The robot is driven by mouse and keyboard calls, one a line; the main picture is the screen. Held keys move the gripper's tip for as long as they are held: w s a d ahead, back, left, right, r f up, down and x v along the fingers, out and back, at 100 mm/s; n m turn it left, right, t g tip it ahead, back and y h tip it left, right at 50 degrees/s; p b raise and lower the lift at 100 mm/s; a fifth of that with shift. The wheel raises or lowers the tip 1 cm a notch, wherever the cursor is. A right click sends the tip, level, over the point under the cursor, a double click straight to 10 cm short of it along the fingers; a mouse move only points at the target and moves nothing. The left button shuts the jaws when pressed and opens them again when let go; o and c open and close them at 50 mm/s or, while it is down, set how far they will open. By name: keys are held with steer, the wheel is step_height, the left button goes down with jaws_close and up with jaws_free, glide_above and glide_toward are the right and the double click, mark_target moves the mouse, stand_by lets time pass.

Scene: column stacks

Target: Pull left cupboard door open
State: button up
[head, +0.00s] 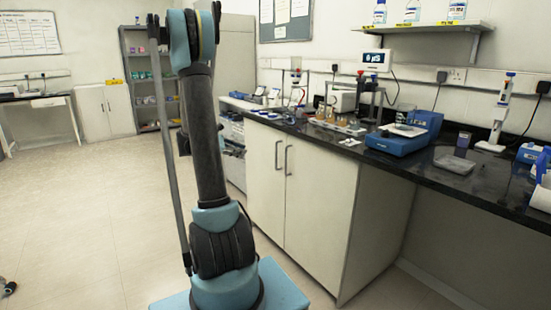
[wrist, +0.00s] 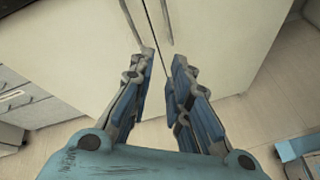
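The cream cupboard under the bench has two doors, and both look shut. The left cupboard door (head: 263,190) has a thin grey upright handle (head: 278,155). The right door (head: 315,205) has its own handle (head: 288,158) close beside it. In the wrist view the left door (wrist: 75,45) and its handle (wrist: 130,18) lie beyond my gripper (wrist: 163,60). My gripper is open, with a gap between its blue-padded fingers. The left fingertip overlaps the lower end of the left handle in the picture; I cannot tell whether they touch. My gripper does not show in the head view.
The dark bench top (head: 345,150) above the doors carries several lab instruments, including a blue device (head: 398,140). Open knee space lies right of the cupboard. Drawers (wrist: 25,100) stand to its left.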

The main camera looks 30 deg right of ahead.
steer(key=w+d+f+n+h, duration=0.2)
steer(key=w+d+f, duration=0.2)
steer(key=w, duration=0.1)
steer(key=n+g+h, duration=0.2)
steer(key=h, duration=0.1)
glide_above(276, 167)
steer(key=f, duration=0.5)
steer(key=shift+w+d, duration=0.2)
steer(key=shift+w, duration=0.1)
jaws_close()
